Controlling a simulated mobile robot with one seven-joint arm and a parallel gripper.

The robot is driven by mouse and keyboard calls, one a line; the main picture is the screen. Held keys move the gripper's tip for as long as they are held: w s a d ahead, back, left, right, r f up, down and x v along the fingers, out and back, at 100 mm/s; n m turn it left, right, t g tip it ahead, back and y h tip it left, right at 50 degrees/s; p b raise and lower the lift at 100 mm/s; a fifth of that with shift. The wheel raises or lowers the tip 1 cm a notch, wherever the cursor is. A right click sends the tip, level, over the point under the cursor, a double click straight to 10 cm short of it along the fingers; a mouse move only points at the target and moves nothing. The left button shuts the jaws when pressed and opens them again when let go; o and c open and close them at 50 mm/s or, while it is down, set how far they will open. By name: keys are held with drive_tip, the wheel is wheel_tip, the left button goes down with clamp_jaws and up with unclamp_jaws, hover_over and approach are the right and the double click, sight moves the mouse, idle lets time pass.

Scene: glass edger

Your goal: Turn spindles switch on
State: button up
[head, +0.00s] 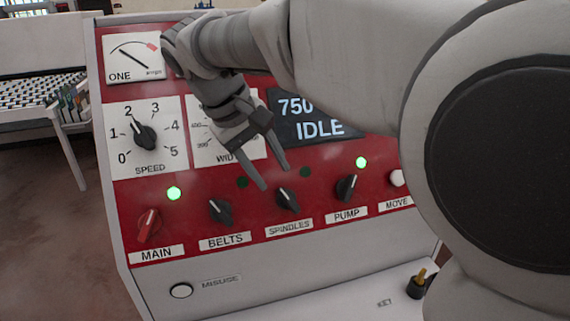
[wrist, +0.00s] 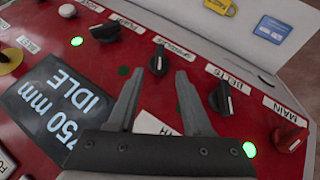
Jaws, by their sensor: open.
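The spindles switch (head: 288,199) is a black rotary knob with a white pointer line, on the red panel above its SPINDLES label (head: 289,228). Its pointer leans left, like the belts knob (head: 220,211). The lamp above it (head: 305,172) is dark. My gripper (head: 275,178) is open and empty, in front of the panel just above the spindles switch in the head view. In the wrist view, the spindles switch (wrist: 158,60) shows just beyond and between my open fingertips (wrist: 160,75). I see no contact.
The pump knob (head: 347,188) stands to the right with its green lamp (head: 361,162) lit. The red main knob (head: 149,225) is at the left, its lamp (head: 174,193) lit green. The display (head: 318,122) reads IDLE. A key (head: 418,283) sticks up at the lower right.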

sight(288, 198)
drive_tip(key=x, duration=0.9)
drive_tip(key=shift+d+f, duration=0.15)
drive_tip(key=shift+f, duration=0.2)
drive_tip(key=shift+c, duration=0.2)
drive_tip(key=shift+r, duration=0.1)
clamp_jaws()
